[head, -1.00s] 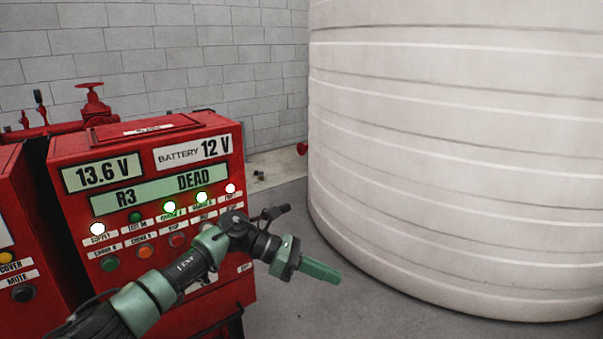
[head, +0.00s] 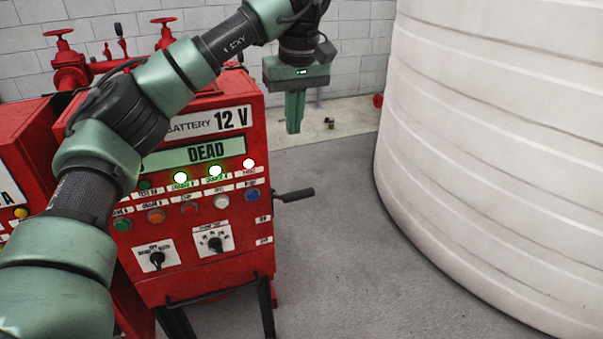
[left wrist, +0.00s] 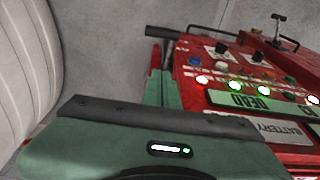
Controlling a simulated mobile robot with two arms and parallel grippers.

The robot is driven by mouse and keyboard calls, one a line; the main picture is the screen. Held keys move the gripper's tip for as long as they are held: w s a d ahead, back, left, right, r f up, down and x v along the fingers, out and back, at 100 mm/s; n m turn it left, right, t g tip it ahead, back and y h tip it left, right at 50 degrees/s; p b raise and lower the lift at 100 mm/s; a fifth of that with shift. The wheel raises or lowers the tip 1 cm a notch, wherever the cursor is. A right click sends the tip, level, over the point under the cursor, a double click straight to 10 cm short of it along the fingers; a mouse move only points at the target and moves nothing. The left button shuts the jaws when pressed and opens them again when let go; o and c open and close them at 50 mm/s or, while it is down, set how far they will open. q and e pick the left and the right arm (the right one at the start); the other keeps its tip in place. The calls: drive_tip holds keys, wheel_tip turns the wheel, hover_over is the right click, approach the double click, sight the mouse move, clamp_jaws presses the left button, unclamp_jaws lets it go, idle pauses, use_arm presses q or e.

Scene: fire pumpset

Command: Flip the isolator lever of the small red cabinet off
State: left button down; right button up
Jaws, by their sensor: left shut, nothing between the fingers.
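The small red cabinet (head: 205,275) stands at the left in the head view, its front lit with lamps and a "DEAD" display. Its isolator lever (head: 295,195) is a black handle sticking out from the cabinet's right side, roughly level. In the left wrist view the dark lever (left wrist: 168,33) lies beyond the fingers, beside the red cabinet (left wrist: 200,52). My left gripper (head: 293,128) is shut and empty. It points down, shows above the lever in the picture and appears apart from it. My arm hides part of the cabinet's upper left. My right gripper is not in view.
A large white ribbed tank (head: 490,150) fills the right side. Grey floor (head: 340,270) lies open between cabinet and tank. Red pipes with valve wheels (head: 62,45) stand behind the cabinet, before a block wall (head: 362,60). Another red cabinet (head: 20,140) is at far left.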

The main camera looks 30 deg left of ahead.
use_arm(q)
drive_tip(key=p, duration=0.3)
hover_over(290, 194)
drive_tip(key=w+a, duration=0.1)
drive_tip(key=w, duration=0.2)
wheel_tip(290, 194, down, 9)
drive_tip(key=f+p, duration=0.1)
drive_tip(key=d+f, duration=0.1)
drive_tip(key=s+f+p, duration=0.1)
drive_tip(key=f, duration=0.1)
drive_tip(key=shift+d+p, duration=0.3)
drive_tip(key=shift+f, duration=0.15)
drive_tip(key=shift+w, duration=0.1)
